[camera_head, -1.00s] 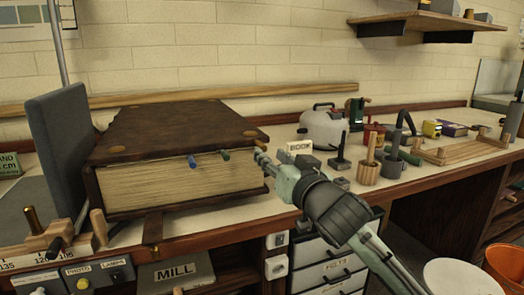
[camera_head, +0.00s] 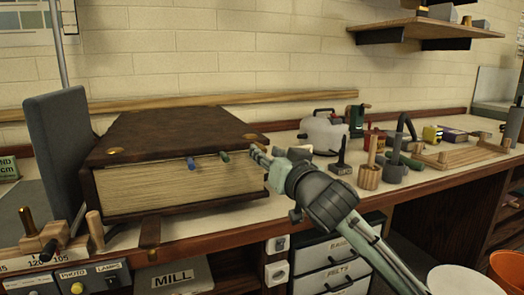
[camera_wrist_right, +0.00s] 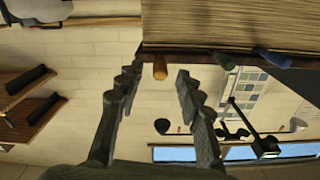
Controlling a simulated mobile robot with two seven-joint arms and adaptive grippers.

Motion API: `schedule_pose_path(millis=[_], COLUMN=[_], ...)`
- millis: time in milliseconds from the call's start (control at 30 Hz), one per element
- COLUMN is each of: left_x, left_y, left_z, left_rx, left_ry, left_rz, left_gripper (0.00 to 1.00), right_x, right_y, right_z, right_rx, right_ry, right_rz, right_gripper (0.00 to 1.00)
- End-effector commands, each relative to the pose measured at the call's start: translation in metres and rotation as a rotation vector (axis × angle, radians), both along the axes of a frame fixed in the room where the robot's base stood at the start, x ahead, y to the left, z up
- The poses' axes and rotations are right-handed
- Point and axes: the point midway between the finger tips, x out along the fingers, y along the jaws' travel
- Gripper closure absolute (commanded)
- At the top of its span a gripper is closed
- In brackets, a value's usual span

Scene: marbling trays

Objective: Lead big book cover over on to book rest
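The big book (camera_head: 180,187) lies closed on the bench. Its dark brown cover (camera_head: 180,135) has brass corners, and blue and green tabs stick out at the page edge. The book rest, a grey upright panel (camera_head: 62,150), stands at the book's left side. My right gripper (camera_head: 256,154) is at the right front corner of the cover. Contact is not visible. My left gripper is not in view.
A white jug (camera_head: 325,135), a stamp (camera_head: 341,160) and wooden pots (camera_head: 369,176) stand right of the book, near my right arm. Pegs and a switch box (camera_head: 90,277) are at the front left. A wall shelf (camera_head: 420,30) hangs at upper right.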

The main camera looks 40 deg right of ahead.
Motion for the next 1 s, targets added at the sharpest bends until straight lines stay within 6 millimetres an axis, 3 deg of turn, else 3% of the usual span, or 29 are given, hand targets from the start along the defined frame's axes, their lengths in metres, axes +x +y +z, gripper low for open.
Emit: schedule_pose_path(millis=[333, 767, 1000], left_x=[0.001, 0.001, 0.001], left_y=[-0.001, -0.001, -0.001], left_z=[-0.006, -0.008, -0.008], left_rx=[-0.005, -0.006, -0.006], left_ry=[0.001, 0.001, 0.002], left_rz=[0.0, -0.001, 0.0], left_gripper=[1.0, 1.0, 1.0], right_x=[0.029, 0.035, 0.035], right_y=[-0.007, -0.008, -0.008], right_z=[0.001, 0.0, 0.0], right_rx=[0.001, 0.0, 0.001], right_ry=[0.0, 0.0, 0.0], right_rz=[0.0, 0.0, 0.0], right_gripper=[0.63, 0.63, 0.91])
